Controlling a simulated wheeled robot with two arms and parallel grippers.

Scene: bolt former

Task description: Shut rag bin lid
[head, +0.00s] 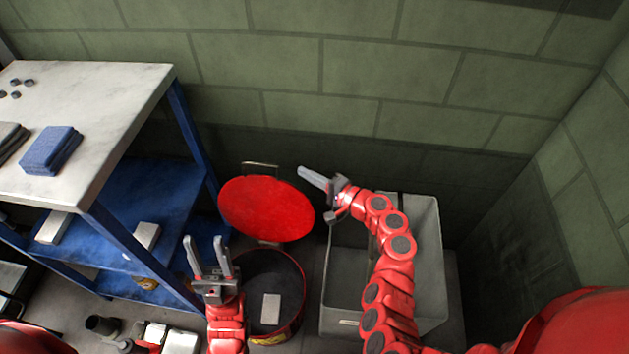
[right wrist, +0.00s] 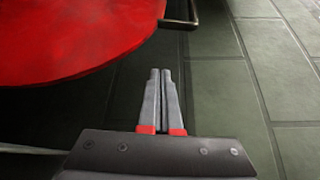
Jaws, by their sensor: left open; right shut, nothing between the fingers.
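The rag bin (head: 298,322) is a round dark drum with a red rim, standing on the floor with a light block inside. Its round red lid (head: 266,209) stands tilted up at the back, so the bin is open. A metal handle (head: 260,165) shows at the lid's upper edge. My right gripper (head: 312,178) is shut and empty, just right of the lid's upper edge. In the right wrist view its shut fingers (right wrist: 163,85) are beside the red lid (right wrist: 70,40) and below the handle (right wrist: 182,22). My left gripper (head: 207,252) is open and empty, left of the bin.
A grey rectangular container (head: 428,262) stands right of the bin, under my right arm. A workbench with a pale top (head: 110,85) and blue shelf (head: 165,195) stands at left, with a blue folded cloth (head: 52,150) on it. A green block wall (head: 350,65) is close behind.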

